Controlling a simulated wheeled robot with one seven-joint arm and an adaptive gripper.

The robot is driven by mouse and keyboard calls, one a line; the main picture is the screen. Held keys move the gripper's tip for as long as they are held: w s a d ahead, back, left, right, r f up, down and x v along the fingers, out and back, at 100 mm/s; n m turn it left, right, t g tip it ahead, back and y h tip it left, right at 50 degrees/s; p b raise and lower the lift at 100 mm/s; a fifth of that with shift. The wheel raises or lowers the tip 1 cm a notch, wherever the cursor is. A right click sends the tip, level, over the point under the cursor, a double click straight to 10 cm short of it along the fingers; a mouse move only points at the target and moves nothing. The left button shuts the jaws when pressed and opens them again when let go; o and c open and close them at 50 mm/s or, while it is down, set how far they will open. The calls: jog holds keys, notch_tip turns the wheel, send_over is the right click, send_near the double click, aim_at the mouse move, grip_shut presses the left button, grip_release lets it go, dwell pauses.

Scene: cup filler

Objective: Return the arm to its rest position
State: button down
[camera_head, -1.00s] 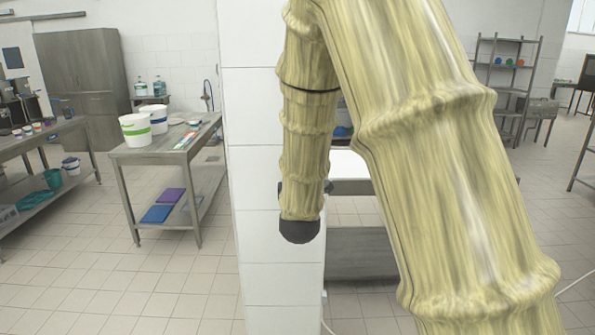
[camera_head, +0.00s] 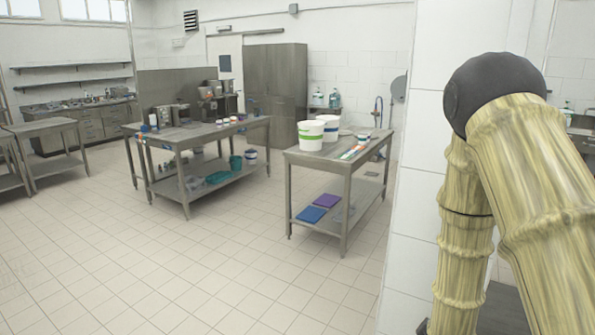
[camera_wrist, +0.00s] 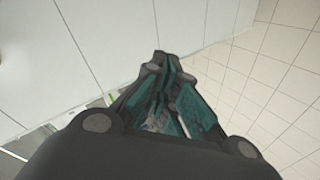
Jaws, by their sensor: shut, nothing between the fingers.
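My gripper (camera_wrist: 162,62) shows in the wrist view, with its dark fingers closed together and nothing between them. It points toward a white tiled wall and the tiled floor. In the head view my arm, with its bamboo-like surface, is folded at the right side, and a dark joint is at the top of the bend. The gripper itself is outside the head view.
A white pillar (camera_head: 410,190) stands close beside my arm. A steel table (camera_head: 335,160) with two white buckets (camera_head: 310,136) stands mid-room, and a longer steel table (camera_head: 180,138) is left of it. A cabinet (camera_head: 274,95) is behind. The floor (camera_head: 215,265) at front left is clear.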

jog(key=s+a+f+m+g+y, duration=0.1)
jog(key=s+a+f+m+g, duration=0.15)
jog(key=s+f, duration=0.6)
jog(key=s+a+f+m+g+y, duration=0.2)
jog(key=s+a+f+g, duration=0.15)
jog(key=s+f, duration=0.5)
jog(key=s+a+f+m+g, duration=0.2)
jog(key=s+a+f, duration=0.1)
jog(key=s, duration=0.6)
jog(key=s+a+f+m+g+y, duration=0.1)
jog(key=s+a+f+m+g, duration=0.1)
jog(key=s+f, duration=0.4)
jog(key=s+a, duration=0.1)
jog(key=s, duration=0.3)
jog(key=shift+a+g+y, duration=0.15)
jog(key=shift+g+y, duration=0.15)
jog(key=shift+g, duration=0.1)
jog(key=shift+f, duration=0.1)
